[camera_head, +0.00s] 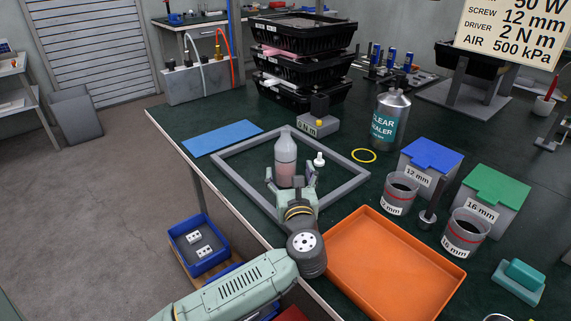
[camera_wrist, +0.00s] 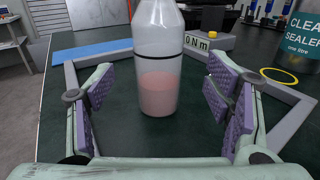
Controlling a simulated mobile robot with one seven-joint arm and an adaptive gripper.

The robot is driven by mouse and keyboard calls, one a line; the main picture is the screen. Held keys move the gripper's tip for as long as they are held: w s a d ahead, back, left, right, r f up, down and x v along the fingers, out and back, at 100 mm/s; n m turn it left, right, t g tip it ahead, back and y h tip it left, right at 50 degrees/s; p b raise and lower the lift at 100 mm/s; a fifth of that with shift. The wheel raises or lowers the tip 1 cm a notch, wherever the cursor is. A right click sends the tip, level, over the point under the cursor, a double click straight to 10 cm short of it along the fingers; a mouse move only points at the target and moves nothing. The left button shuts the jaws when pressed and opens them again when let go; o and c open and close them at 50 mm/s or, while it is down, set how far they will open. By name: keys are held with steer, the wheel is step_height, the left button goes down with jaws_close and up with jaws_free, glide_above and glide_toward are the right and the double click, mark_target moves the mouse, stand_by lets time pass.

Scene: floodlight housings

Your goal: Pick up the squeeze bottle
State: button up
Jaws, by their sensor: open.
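The squeeze bottle (camera_head: 286,160) is translucent with pink liquid in its lower part. It stands upright inside a grey rectangular frame on the dark green table. In the wrist view the bottle (camera_wrist: 158,60) stands ahead, near the middle, its top cut off by the picture edge. My gripper (camera_head: 291,182) is open, with its fingers on the near side of the bottle. In the wrist view my gripper's purple-padded fingers (camera_wrist: 163,105) are spread left and right of the bottle, with a gap on each side. The bottle looks untouched.
The grey frame (camera_head: 351,183) surrounds the bottle. A small white-topped item (camera_head: 319,160) stands close to its right. An orange tray (camera_head: 390,270) lies nearer right. A clear sealer can (camera_head: 389,118), a yellow ring (camera_head: 363,156) and a blue mat (camera_head: 222,138) lie farther back.

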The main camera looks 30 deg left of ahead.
mark_target(287, 164)
steer(key=p+x, duration=0.2)
steer(key=x, duration=0.4)
steer(key=shift+r, duration=0.2)
steer(key=shift+w+a+f+p, duration=0.1)
steer(key=shift+w+a+p, duration=0.15)
steer(key=shift+a+p, duration=0.05)
steer(key=shift+c, duration=0.4)
steer(key=c, duration=1.5)
steer(key=shift+c, duration=0.2)
